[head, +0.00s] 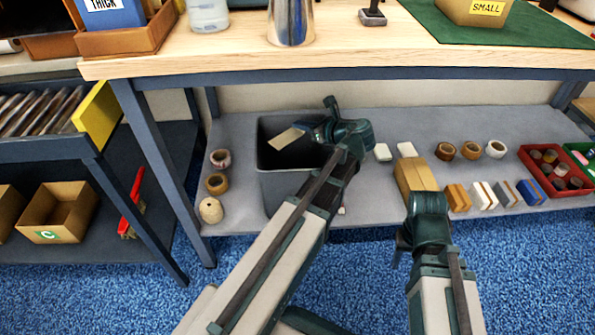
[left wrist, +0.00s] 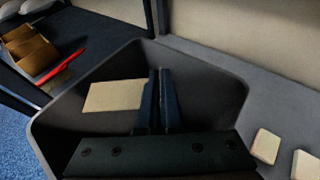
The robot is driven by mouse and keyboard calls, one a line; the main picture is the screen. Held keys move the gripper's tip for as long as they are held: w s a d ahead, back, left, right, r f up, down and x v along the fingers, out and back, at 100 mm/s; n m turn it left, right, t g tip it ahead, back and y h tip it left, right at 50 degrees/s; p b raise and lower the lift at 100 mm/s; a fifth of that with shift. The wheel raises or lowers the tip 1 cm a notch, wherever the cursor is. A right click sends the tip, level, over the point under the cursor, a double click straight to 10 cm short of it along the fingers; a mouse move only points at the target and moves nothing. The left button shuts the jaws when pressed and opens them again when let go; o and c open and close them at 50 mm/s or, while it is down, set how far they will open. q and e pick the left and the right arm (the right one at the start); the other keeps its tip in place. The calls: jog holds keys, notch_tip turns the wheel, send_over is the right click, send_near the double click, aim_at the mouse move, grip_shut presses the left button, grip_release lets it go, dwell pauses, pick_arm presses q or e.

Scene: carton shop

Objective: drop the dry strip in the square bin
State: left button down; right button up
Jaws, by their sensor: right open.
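The dry strip (head: 287,138) is a flat, tan piece held above the dark square bin (head: 290,192) on the low shelf. In the left wrist view the strip (left wrist: 113,96) sticks out to the left of the fingers, with the bin's rim (left wrist: 215,65) around it. My left gripper (head: 312,132) is shut on one end of the strip, over the bin's opening. The left fingers (left wrist: 163,100) are close together. My right gripper (head: 401,245) is open, low in front of the shelf, away from the bin.
Tape rolls (head: 217,183) stand left of the bin. Right of it are pale blocks (head: 383,152), a cardboard box (head: 412,176), more rolls (head: 445,151) and a red crate (head: 535,178). The workbench edge (head: 330,62) overhangs the shelf.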

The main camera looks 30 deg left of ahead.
pick_arm(q)
jog(key=c, duration=1)
grip_release()
jog(key=shift+p+v, duration=2.65)
jog(key=shift+v, duration=4.25)
